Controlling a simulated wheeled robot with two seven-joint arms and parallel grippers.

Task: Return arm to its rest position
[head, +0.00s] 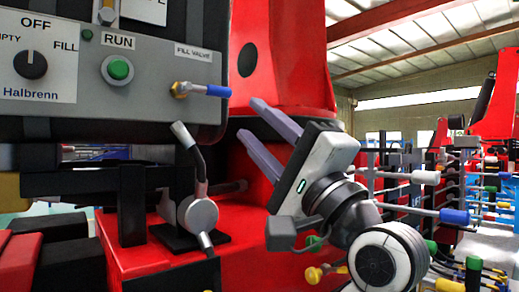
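My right gripper (250,121) is in the middle of the head view. Its two grey-purple fingers are spread apart, with nothing between them, and point up and left. The gripper is in front of the red crane body (285,60), below and right of the fill valve (203,90) with its blue handle. A gap shows in the picture between the fingers and the valve; whether a finger touches the red body behind cannot be told. My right arm comes in from the lower right. My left gripper is not in view.
A grey control panel (140,75) fills the upper left, with a black knob (30,64) and a green RUN button (118,69). A small lever with a round grey hub (198,214) stands close left of my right gripper. Racks of coloured-handled valves (425,178) stand at the right.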

